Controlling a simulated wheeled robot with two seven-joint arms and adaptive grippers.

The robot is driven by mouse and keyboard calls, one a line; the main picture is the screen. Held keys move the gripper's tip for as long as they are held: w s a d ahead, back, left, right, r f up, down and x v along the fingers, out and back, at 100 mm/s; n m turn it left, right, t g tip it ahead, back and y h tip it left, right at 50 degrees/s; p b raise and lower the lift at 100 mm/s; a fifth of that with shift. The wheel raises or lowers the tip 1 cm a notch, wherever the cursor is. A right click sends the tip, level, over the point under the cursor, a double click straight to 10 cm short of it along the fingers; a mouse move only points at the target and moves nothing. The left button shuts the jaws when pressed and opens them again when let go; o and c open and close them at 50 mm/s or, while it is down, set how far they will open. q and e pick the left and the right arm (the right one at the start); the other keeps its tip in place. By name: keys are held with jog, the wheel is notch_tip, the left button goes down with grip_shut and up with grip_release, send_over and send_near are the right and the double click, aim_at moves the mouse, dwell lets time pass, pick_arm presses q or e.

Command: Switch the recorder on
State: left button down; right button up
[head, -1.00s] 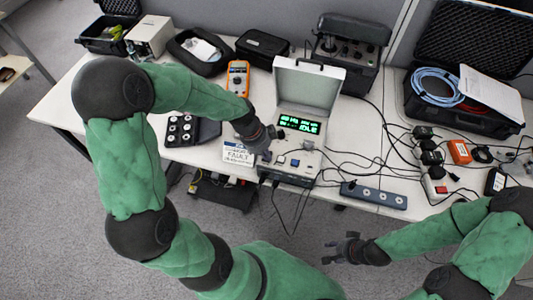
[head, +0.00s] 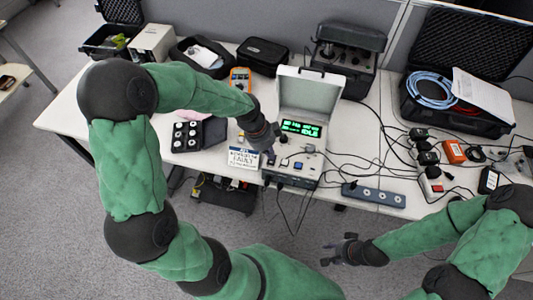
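The recorder (head: 306,92) is a pale case with its lid raised, standing near the table's front edge. Its display (head: 301,128) is lit green, and the last line looks like IDLE. A blue button (head: 298,165) and other small controls show on its panel. My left gripper (head: 269,152) is over the left part of the panel, pointing down. Its fingertips are small and dark, and it hides part of the panel; I cannot tell whether it touches. My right gripper (head: 327,254) is open and empty, over the floor in front of the table.
A white label card (head: 243,158) stands left of the recorder. A power strip (head: 373,194) and loose cables lie to the right. An orange multimeter (head: 240,78) and a tray of round sensors (head: 187,137) are at the left. An open black case (head: 465,75) stands at the right.

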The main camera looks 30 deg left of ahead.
pick_arm(q)
jog(key=s+p+v, duration=0.1)
jog(key=p+v, duration=0.1)
jog(key=v, duration=0.7)
pick_arm(e)
jog(key=shift+w+d+r, duration=0.1)
jog(key=shift+w+r, duration=0.1)
jog(key=shift+r, duration=0.95)
